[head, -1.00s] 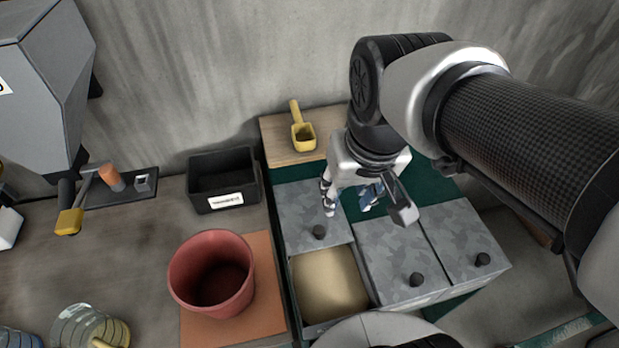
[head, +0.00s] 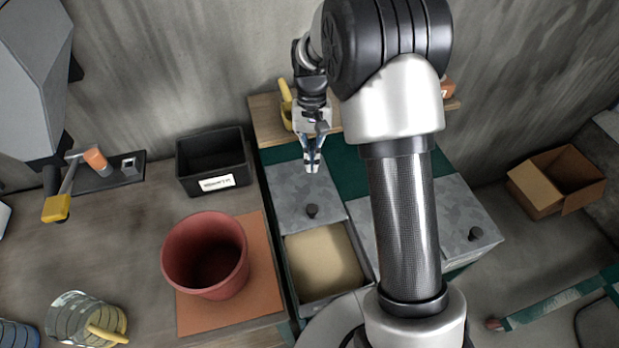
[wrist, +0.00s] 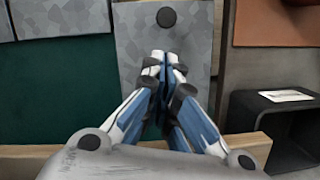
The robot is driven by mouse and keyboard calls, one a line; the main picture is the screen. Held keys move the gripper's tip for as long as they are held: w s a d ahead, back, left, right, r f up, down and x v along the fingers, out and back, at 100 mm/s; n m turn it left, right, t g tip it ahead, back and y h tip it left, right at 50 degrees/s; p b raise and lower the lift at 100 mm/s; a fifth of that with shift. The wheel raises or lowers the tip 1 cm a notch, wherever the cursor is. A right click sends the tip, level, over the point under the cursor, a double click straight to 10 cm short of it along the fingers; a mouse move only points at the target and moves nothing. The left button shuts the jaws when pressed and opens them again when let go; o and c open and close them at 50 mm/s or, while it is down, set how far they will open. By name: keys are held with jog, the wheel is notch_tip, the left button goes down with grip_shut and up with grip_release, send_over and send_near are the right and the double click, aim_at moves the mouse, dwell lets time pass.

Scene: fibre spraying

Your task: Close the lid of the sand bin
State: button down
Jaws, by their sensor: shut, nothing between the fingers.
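The sand bin (head: 352,290) is the left one in a row of bins, with pale sand (head: 323,262) showing in its open front half. Its grey mottled lid (head: 290,190) is slid back over the rear, with a dark knob (head: 311,211) at the lid's front edge. My gripper (head: 312,168) is shut and empty, pointing down over the rear part of the lid, behind the knob. In the wrist view the closed fingertips (wrist: 164,58) are over the lid (wrist: 135,50), with the knob (wrist: 166,17) beyond them. Whether the fingertips touch the lid I cannot tell.
A red pot (head: 205,254) stands on an orange mat (head: 268,290) left of the bin. A black box (head: 213,162) is behind it. A yellow scoop (head: 286,97) lies on a wooden shelf (head: 268,122) behind the lid. My arm hides part of the neighbouring closed bins (head: 465,215).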

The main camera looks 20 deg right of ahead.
jog(key=b, duration=0.3)
send_over(312, 200)
notch_tip(312, 200, down, 10)
jog(key=shift+a+r, duration=0.1)
